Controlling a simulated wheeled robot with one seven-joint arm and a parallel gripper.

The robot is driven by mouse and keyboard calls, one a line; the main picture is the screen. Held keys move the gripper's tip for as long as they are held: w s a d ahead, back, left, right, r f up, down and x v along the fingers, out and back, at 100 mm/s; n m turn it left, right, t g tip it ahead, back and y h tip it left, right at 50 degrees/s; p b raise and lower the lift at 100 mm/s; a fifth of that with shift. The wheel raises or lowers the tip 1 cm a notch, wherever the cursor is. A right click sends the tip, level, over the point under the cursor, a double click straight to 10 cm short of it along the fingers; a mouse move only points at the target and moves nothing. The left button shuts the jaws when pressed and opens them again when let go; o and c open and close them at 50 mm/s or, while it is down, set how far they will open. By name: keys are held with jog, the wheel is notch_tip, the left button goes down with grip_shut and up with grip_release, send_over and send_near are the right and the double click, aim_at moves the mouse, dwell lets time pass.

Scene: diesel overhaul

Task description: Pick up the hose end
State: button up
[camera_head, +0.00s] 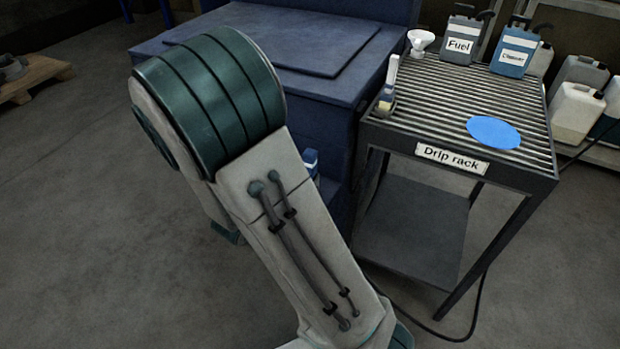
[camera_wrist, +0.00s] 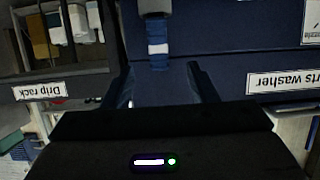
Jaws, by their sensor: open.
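A blue piece with a white band (camera_wrist: 158,49) hangs below a dark grey holder (camera_wrist: 155,8) at the front of the blue parts washer (camera_wrist: 225,45). It may be the hose end; I cannot tell for sure. In the head view a small blue and white piece (camera_head: 311,160) shows at the washer's front, partly hidden by my arm. My gripper (camera_wrist: 160,78) is open, with one finger on each side of the banded piece's line. The fingers look empty, and the piece lies ahead of them. In the head view my gripper is hidden behind my arm.
The drip rack (camera_head: 455,162) stands right of the washer, with a brush (camera_head: 388,92), a funnel (camera_head: 420,42), Fuel (camera_head: 459,45) and Cleaner (camera_head: 515,57) jugs and a blue disc (camera_head: 493,132) on it. A black cable (camera_head: 475,325) lies on the floor.

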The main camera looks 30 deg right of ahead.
aim_at(313, 160)
jog(key=shift+r+b+x, duration=0.15)
jog(key=shift+b+x, duration=0.55)
jog(key=shift+x, duration=2.75)
jog(key=shift+r+b+x, duration=0.15)
jog(key=shift+b+x, duration=0.5)
jog(key=shift+x, duration=2.75)
jog(key=shift+d, duration=0.2)
grip_shut()
